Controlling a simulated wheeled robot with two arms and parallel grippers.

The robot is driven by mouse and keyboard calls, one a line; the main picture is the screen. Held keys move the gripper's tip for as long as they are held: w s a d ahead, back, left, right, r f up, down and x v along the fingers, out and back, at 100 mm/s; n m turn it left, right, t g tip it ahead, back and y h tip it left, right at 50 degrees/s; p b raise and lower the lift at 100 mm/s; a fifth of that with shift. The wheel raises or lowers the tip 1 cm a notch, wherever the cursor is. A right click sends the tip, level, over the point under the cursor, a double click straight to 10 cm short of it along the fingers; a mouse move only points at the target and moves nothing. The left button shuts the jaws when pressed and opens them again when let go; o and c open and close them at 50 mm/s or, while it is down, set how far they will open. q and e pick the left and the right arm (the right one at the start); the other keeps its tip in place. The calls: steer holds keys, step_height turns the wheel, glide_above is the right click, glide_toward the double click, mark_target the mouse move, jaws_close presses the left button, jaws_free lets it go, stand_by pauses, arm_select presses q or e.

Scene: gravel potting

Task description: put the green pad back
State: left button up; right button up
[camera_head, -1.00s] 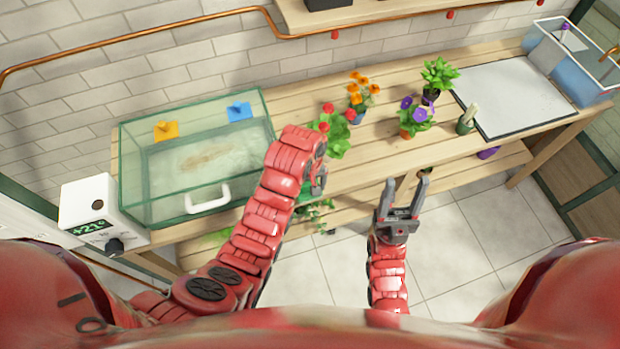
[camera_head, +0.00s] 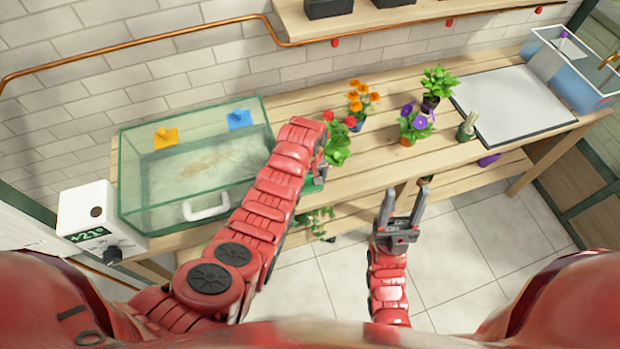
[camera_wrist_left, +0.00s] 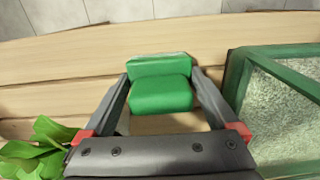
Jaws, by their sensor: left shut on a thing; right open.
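The green pad (camera_wrist_left: 160,88) is a thick green block with a flatter edge behind it in the left wrist view. My left gripper (camera_wrist_left: 160,80) is shut on it, one finger on each side. In the head view only a bit of green (camera_head: 314,184) shows below the left wrist, over the bench's front part right of the glass tank; the arm hides most of it. Whether the pad touches the bench is unclear. My right gripper (camera_head: 402,205) is open and empty in front of the bench edge.
The glass tank (camera_head: 127,190) has a white handle (camera_head: 206,208), with an orange piece (camera_head: 165,138) and a blue piece (camera_head: 239,119) at its back. Potted flowers (camera_head: 413,125) and a white board (camera_head: 515,100) are to the right. Bare planks lie between.

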arm_select(q)
steer(key=shift+s+f, duration=0.1)
steer(key=shift+f, duration=0.05)
steer(key=o, duration=1.1)
steer(key=shift+f, duration=0.1)
steer(key=r+b, duration=0.1)
steer(key=r, duration=0.1)
steer(key=r+b, duration=0.1)
steer(key=r, duration=0.2)
steer(key=shift+w+r, duration=0.2)
steer(key=shift+r, duration=0.15)
step_height(320, 180, up, 6)
steer(key=p, duration=0.3)
steer(key=shift+f, duration=0.1)
steer(key=shift+s+r+p, duration=0.1)
steer(key=shift+r+p, duration=0.25)
steer(key=shift+r, duration=0.05)
steer(key=shift+f, duration=0.1)
